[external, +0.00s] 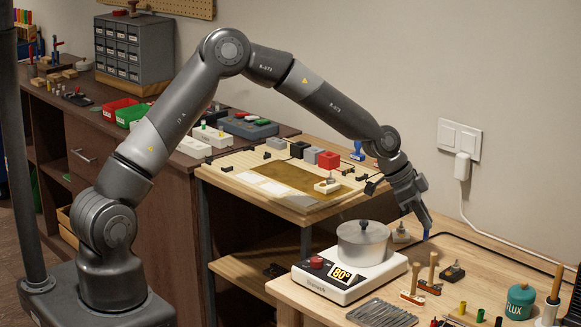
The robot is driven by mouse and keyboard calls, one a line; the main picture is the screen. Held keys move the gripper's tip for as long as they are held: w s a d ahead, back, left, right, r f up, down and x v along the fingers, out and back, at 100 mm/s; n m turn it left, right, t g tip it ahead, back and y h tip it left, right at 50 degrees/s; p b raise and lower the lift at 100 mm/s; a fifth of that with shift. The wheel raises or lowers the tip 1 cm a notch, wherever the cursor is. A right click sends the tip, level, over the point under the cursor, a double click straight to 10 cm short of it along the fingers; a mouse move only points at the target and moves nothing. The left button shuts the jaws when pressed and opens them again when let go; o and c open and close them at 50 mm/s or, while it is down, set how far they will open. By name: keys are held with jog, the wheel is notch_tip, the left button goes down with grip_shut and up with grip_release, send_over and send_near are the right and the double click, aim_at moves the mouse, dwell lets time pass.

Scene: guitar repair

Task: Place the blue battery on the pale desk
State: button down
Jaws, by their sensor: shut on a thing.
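My gripper (425,219) points down at the right, above the back part of the pale desk (455,307). It is shut on the blue battery (426,235), of which a small blue piece shows at the fingertips. The rest of the battery is hidden by the fingers. The battery is close to the desk top, behind and right of the hot plate; I cannot tell whether it touches the wood.
A white hot plate (327,286) with a metal pot (362,241) stands left of my gripper. Wooden-handled tools (431,270), a green flux jar (520,300) and a dark cable (466,236) are nearby. A wall socket (459,138) is behind.

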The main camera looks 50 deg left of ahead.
jog(key=shift+w+a+f, duration=0.7)
jog(key=shift+w+f, duration=0.15)
jog(key=shift+f, duration=0.5)
jog(key=shift+w+a+f, duration=0.7)
jog(key=shift+w+f, duration=0.15)
jog(key=shift+f, duration=0.45)
jog(key=shift+w+a+f, duration=0.7)
jog(key=shift+w+f, duration=0.15)
jog(key=shift+f, duration=0.5)
jog(key=shift+f, duration=0.1)
jog(key=c, duration=1.5)
grip_release()
jog(key=shift+o, duration=0.2)
